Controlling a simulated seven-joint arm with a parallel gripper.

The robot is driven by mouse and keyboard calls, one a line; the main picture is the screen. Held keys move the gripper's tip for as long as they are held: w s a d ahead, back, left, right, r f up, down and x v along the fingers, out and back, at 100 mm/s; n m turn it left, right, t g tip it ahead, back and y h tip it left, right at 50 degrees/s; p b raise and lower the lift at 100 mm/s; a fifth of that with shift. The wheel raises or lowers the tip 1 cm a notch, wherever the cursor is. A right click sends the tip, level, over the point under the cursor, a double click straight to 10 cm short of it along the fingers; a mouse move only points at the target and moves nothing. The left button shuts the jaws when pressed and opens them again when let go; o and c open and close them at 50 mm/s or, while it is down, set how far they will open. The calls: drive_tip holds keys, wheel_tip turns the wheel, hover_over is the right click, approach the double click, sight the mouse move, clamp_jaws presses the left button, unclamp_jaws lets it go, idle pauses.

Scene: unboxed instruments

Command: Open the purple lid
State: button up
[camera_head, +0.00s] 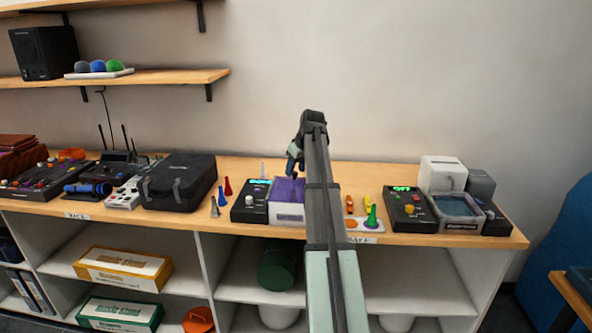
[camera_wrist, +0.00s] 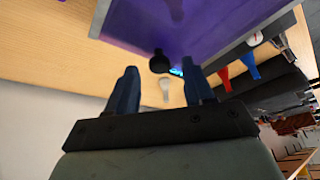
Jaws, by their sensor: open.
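The purple lid (camera_head: 288,189) tops a pale box (camera_head: 287,213) on the wooden counter, partly hidden by my arm. It looks shut, though I cannot be sure. In the wrist view, the translucent purple lid (camera_wrist: 190,22) fills the top, with a round black knob (camera_wrist: 159,62) near its edge. My gripper (camera_head: 297,169) is above the back of the lid. In the wrist view, my gripper (camera_wrist: 162,82) is open and empty. Its two blue fingers point toward the knob, which appears between and beyond the tips; no contact shows.
A black device with a lit display (camera_head: 250,203) stands directly left of the box. Red and blue cone-shaped pieces (camera_head: 227,187) stand farther left, near a black case (camera_head: 178,182).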

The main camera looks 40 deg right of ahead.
drive_tip(key=shift+w+f, duration=0.15)
drive_tip(key=shift+f, duration=0.3)
clamp_jaws()
idle(0.3)
